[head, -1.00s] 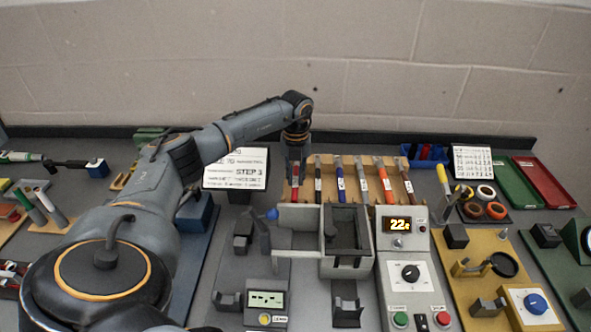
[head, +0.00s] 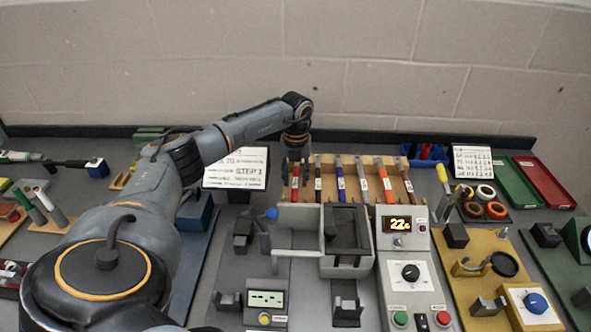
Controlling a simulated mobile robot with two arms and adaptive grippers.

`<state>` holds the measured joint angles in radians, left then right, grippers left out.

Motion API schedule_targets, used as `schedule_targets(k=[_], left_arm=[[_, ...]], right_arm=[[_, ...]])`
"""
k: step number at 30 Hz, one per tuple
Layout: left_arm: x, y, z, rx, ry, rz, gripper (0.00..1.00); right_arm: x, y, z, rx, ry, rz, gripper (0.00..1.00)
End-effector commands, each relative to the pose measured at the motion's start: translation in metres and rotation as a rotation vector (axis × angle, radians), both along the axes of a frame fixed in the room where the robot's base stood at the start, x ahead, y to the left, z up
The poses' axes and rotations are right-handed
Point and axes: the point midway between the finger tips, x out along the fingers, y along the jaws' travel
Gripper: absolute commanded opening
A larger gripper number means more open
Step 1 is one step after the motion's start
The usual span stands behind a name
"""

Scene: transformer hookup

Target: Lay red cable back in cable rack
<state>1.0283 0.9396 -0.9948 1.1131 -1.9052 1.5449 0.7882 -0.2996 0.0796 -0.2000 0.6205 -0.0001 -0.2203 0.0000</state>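The wooden cable rack (head: 330,192) stands at the back middle and holds several short cables side by side in its slots. A red cable (head: 295,181) lies in the leftmost slot. My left gripper (head: 289,178) points down over the left end of the rack, close to the leftmost red cable. Its fingers are small and dark, and I cannot tell whether they touch the cable or how far apart they are. My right gripper is not in view.
A white step sign (head: 236,168) stands left of the rack. A grey fixture with a dark open box (head: 346,228) and a control unit reading 22 (head: 397,224) stand in front. A blue bin (head: 425,155) is to the right.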

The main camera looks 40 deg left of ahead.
Motion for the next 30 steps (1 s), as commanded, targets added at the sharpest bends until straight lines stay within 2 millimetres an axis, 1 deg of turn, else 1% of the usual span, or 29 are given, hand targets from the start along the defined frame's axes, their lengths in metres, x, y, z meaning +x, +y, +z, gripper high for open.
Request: schedule_targets(k=[8, 11, 30], left_arm=[[0.000, 0.000, 0.000, 0.000, 0.001, 0.000, 0.42], [0.000, 0.000, 0.004, 0.000, 0.001, 0.000, 0.42], [0.000, 0.000, 0.055, -0.001, -0.001, 0.000, 0.42]], right_arm=[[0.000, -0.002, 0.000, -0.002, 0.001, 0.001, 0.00], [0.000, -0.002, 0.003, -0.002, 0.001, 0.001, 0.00], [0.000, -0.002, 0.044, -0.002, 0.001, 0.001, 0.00]])
